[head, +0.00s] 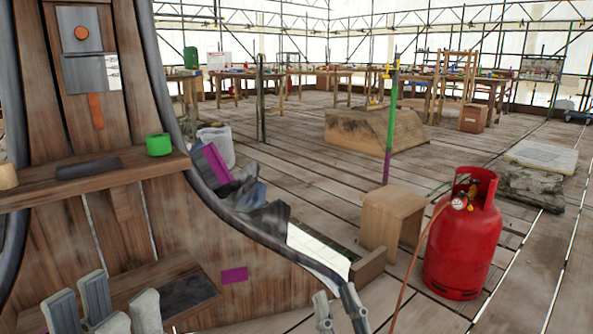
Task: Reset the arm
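My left gripper (104,303) shows at the bottom left of the head view. Its grey fingers point up and stand apart, with nothing seen between them. They are in front of the lower step of the wooden spire (230,296). My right gripper (338,304) shows at the bottom centre, its two slim grey fingertips apart and empty. It is in front of the spire's lower right edge. The arm links behind both grippers are mostly out of view.
The spire's shelf (115,181) holds a green tape roll (159,144) and a dark flat piece (89,168). A red gas cylinder (463,245) with a hose stands right, beside a wooden stool (391,218). A green and purple post (390,125) rises behind.

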